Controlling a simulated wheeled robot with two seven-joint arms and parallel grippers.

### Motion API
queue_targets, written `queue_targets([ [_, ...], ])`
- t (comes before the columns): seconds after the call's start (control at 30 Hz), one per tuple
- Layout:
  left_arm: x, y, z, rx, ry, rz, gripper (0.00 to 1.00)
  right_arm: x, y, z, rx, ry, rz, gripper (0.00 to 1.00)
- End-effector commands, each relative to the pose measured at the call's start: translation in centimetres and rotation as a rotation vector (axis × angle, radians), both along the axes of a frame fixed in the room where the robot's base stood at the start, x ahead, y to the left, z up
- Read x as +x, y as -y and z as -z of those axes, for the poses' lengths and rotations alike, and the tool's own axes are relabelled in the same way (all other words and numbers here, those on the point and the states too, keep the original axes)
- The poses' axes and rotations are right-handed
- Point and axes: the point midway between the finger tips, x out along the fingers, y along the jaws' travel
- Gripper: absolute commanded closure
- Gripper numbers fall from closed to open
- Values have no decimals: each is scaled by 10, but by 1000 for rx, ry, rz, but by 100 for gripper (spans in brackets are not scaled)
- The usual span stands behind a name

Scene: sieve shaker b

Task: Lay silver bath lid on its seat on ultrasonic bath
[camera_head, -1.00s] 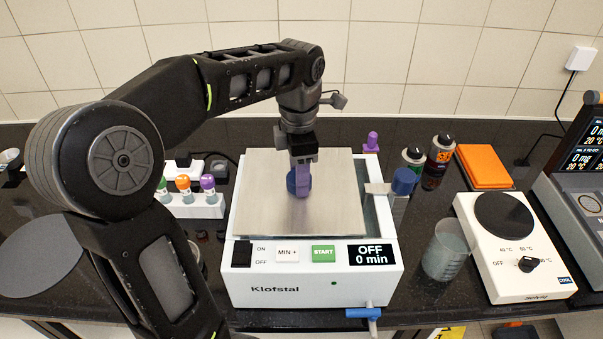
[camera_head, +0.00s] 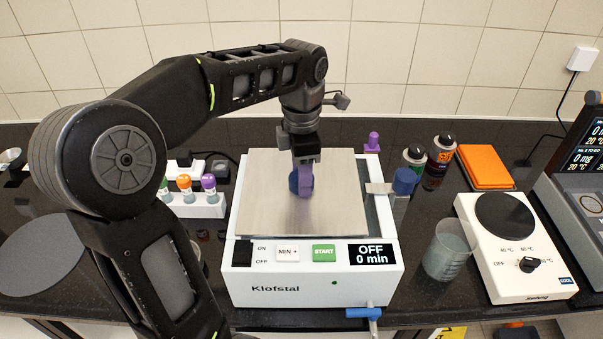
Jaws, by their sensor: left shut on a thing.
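A strip of the bath's opening (camera_head: 378,212) shows along the lid's right side. I cannot tell whether the lid touches the bath's rim or hangs just above it. My right gripper is not in view.
A bracket with a blue-capped part (camera_head: 405,181) sits at the bath's right edge. A beaker (camera_head: 447,250) and a white hotplate (camera_head: 515,250) stand further right. A rack of colour-capped tubes (camera_head: 195,205) stands left, and bottles (camera_head: 440,160) and an orange box (camera_head: 485,166) behind right.

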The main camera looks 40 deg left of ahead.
Motion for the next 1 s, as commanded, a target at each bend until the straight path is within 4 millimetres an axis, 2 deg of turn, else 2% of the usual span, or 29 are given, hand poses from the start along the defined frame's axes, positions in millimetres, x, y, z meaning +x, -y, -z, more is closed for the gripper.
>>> queue_targets([
  [1.0,1,0,9,0,1,0,100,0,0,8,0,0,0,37],
])
